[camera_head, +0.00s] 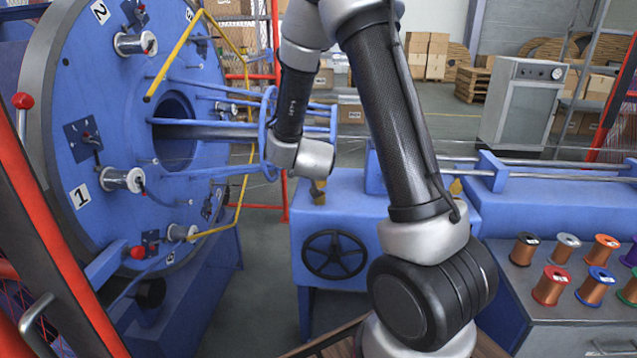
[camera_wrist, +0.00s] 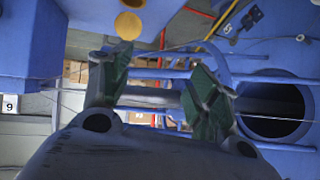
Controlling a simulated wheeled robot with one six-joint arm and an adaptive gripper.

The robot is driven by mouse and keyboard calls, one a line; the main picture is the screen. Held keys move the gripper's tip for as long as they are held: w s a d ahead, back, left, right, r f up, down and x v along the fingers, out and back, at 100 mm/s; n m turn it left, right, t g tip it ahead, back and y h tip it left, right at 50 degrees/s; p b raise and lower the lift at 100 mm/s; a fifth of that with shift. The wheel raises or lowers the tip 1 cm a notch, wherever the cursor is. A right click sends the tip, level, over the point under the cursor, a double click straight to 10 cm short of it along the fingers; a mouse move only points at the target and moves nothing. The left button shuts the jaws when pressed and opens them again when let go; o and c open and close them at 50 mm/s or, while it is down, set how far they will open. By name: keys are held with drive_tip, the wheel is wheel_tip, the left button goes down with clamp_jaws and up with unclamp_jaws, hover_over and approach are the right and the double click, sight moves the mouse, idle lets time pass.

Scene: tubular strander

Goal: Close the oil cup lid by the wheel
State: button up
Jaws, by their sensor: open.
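The black handwheel (camera_head: 335,254) is on the front of the blue machine stand. A small brass oil cup (camera_head: 317,192) stands on the stand above the wheel, just below my wrist and partly hidden by it. A round yellow-brass piece, apparently this cup (camera_wrist: 129,25), shows against blue at the top of the wrist view. I cannot tell how its lid stands. My gripper (camera_wrist: 160,62) is open, its green-padded fingers apart with nothing between them. The brass piece lies beyond the fingertips. In the head view the fingers are not discernible.
A second brass cup (camera_head: 455,187) stands farther right, beside my arm. The big blue disc (camera_head: 105,130) with bobbins and a yellow bar (camera_head: 174,60) fill the left. Blue rods run by my wrist. Copper spools (camera_head: 551,286) sit on a cabinet at right.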

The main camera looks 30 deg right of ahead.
sight(320, 185)
drive_tip(key=d+f+h, duration=0.1)
drive_tip(key=f, duration=0.1)
drive_tip(key=d+f+h, duration=0.1)
drive_tip(key=d+f+m+h, duration=0.1)
drive_tip(key=d+f, duration=0.1)
drive_tip(key=shift+f, duration=0.3)
drive_tip(key=x, duration=0.7)
drive_tip(key=shift+w+d, duration=0.15)
drive_tip(key=shift+d, duration=0.15)
drive_tip(key=shift+h, duration=0.3)
drive_tip(key=c, duration=1)
drive_tip(key=shift+s+a+f+t+h, duration=0.15)
drive_tip(key=shift+t+h, duration=0.15)
drive_tip(key=shift+t, duration=0.2)
drive_tip(key=shift+s+a+f+t+h, duration=0.15)
drive_tip(key=shift+t+h, duration=0.15)
drive_tip(key=shift+t, duration=0.2)
drive_tip(key=shift+s+r+t+h, duration=0.1)
drive_tip(key=shift+s+t+h, duration=0.15)
drive_tip(key=shift+t+h, duration=0.6)
